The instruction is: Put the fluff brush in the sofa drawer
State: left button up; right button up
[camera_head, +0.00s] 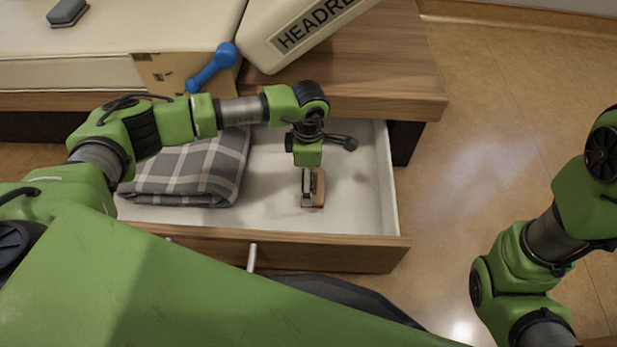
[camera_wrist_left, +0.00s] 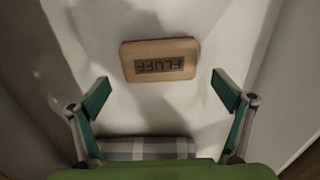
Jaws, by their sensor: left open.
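The fluff brush (camera_head: 319,190) is a small tan block that lies on the white floor of the open sofa drawer (camera_head: 300,250). In the left wrist view the brush (camera_wrist_left: 158,72) shows the word FLUFF on its upper face. My left gripper (camera_head: 308,185) is over the drawer, right above the brush, and partly covers it in the head view. In the wrist view its two fingers (camera_wrist_left: 160,88) are wide apart with nothing between them, and the brush appears just beyond the tips. My right arm shows at the right, but its gripper is out of the picture.
A folded grey plaid blanket (camera_head: 195,172) fills the drawer's left part; it also shows in the wrist view (camera_wrist_left: 148,150). A blue dumbbell-shaped object (camera_head: 212,68) and a HEADREST cushion (camera_head: 300,30) are behind the drawer. A grey block (camera_head: 68,12) lies on the sofa.

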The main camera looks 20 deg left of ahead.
pick_arm(q)
notch_tip(320, 180, up, 9)
jog(key=p, duration=0.4)
jog(key=shift+f, duration=0.2)
